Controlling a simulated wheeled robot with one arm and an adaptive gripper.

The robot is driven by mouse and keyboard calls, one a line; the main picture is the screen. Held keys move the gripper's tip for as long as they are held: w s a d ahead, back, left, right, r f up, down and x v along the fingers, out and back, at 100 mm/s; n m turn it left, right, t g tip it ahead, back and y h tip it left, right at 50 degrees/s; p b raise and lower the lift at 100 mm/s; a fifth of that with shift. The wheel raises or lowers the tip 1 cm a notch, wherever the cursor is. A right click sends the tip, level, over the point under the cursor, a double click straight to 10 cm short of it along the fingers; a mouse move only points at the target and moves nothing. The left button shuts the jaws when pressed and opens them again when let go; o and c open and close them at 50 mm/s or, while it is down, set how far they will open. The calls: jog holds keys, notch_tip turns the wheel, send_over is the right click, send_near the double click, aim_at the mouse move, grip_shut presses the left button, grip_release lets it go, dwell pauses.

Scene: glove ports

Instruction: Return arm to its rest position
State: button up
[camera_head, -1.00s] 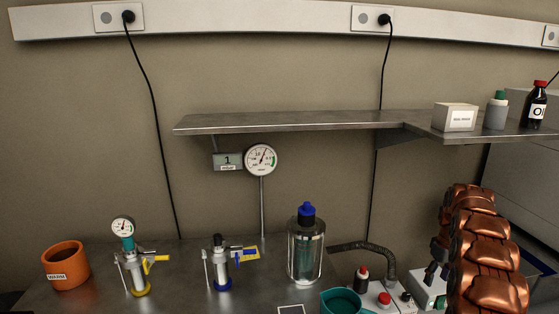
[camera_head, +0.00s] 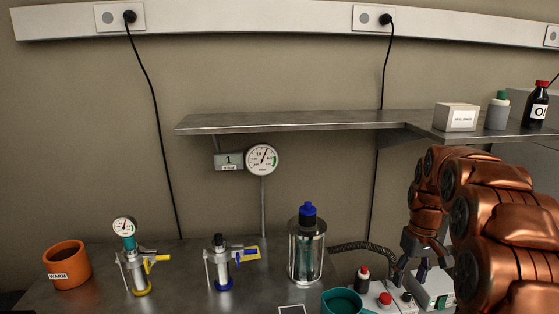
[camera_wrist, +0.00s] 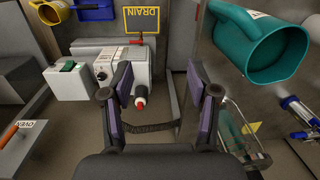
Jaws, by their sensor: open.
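My gripper (camera_head: 422,272) is at the right of the head view, at the end of my copper-coloured arm, above the right part of the metal bench. In the wrist view my gripper (camera_wrist: 163,100) shows two purple-padded fingers spread apart with nothing held between them. Beyond the fingers are a white box unit (camera_wrist: 92,75) and a small bottle with a red cap (camera_wrist: 140,104). The gripper appears clear of both. My arm hides part of the bench's right side in the head view.
A teal jug (camera_head: 343,302) stands at the front, left of my gripper. A clear cylinder with a blue cap (camera_head: 306,250), two valve fittings (camera_head: 220,265) and an orange pot (camera_head: 67,265) stand further left. A metal shelf (camera_head: 290,123) runs above.

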jog(key=s+a+r+m, duration=0.1)
jog(key=s+a, duration=0.3)
jog(key=s, duration=0.5)
jog(key=s+a+r, duration=0.1)
jog(key=s+a, duration=0.3)
jog(key=s, duration=0.4)
jog(key=s+a+r+m, duration=0.1)
jog(key=s+a, duration=0.4)
jog(key=s, duration=0.4)
jog(key=s+a+f+g, duration=0.1)
jog(key=s+f, duration=0.2)
jog(key=s, duration=0.7)
notch_tip(320, 180, down, 12)
jog(key=g+b, duration=0.1)
jog(key=b, duration=0.9)
notch_tip(320, 180, up, 19)
jog(key=t+p, duration=0.1)
jog(key=p, duration=1.6)
jog(key=shift+h, duration=0.3)
jog(key=shift+d+m, duration=0.1)
jog(key=shift+m, duration=0.2)
